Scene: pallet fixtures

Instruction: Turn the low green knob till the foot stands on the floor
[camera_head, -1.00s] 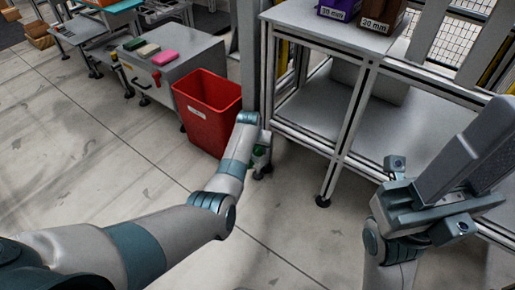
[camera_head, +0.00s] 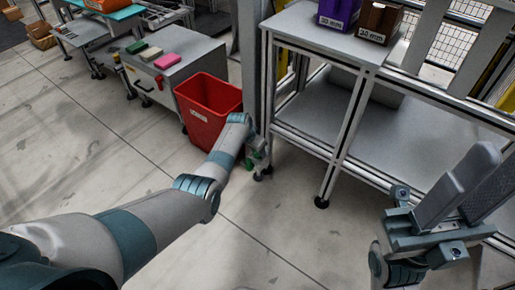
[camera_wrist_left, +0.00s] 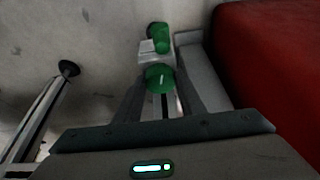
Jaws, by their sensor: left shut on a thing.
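My left gripper (camera_head: 257,150) reaches down to the bottom of the shelf rack's left post, beside the red bin. In the left wrist view its two fingers stand on either side of a green knob (camera_wrist_left: 160,78) and are shut on it. The knob has a small white mark on top. A second green part (camera_wrist_left: 158,38) lies just beyond it, with a white label near it. In the head view some green (camera_head: 250,163) shows below the gripper. The foot under this post and its contact with the floor cannot be made out clearly. My right gripper (camera_head: 468,190) is raised at the right; its finger gap is unclear.
The red bin (camera_head: 205,125) stands close left of the gripper; it also fills the right of the left wrist view (camera_wrist_left: 275,70). The metal rack (camera_head: 318,42) rises behind, with another black foot (camera_head: 321,202). A grey cabinet (camera_head: 172,62) stands farther left. The front floor is clear.

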